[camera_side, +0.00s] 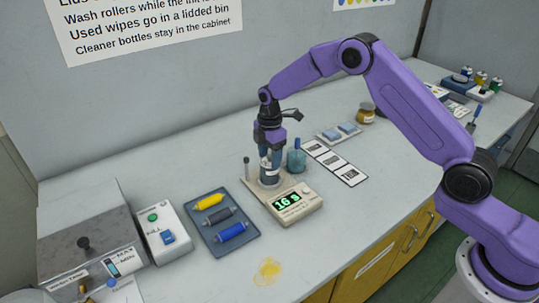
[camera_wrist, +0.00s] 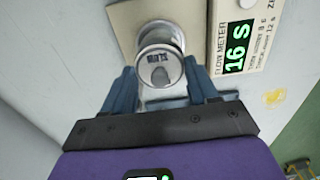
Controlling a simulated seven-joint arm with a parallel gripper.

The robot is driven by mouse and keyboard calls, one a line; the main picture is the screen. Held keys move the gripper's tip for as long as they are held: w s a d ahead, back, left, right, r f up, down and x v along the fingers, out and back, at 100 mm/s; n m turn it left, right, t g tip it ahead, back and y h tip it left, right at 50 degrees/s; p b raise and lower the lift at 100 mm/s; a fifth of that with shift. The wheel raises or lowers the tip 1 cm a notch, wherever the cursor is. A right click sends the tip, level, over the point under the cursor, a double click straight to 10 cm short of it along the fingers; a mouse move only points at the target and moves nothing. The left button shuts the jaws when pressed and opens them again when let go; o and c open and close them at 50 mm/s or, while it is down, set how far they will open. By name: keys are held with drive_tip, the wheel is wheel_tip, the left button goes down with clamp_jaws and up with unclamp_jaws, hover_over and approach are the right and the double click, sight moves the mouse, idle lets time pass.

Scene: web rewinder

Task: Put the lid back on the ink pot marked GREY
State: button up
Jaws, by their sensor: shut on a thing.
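My gripper (camera_side: 268,160) points down over the flow meter (camera_side: 297,204) and is shut on a small round pot. In the wrist view my gripper (camera_wrist: 162,88) has one blue finger on each side of this round pot (camera_wrist: 160,52). Its pale top carries a dark printed word, which I cannot read surely, and a grey patch. In the side view the pot (camera_side: 268,176) shows a pale band and stands on or just above the meter's plate; I cannot tell which. I cannot make out a separate loose lid.
A teal vessel (camera_side: 296,160) stands close right of my gripper. A tray (camera_side: 248,242) with yellow, grey and blue rollers lies left of the meter. Printed cards (camera_side: 335,163), a tray of blue pads (camera_side: 340,132) and an amber jar (camera_side: 367,113) are behind right.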

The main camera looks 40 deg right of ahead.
drive_tip(key=o, duration=1.3)
drive_tip(key=shift+r, duration=0.15)
drive_tip(key=shift+r, duration=3.35)
clamp_jaws()
drive_tip(key=shift+f, duration=2.45)
drive_tip(key=shift+r, duration=0.15)
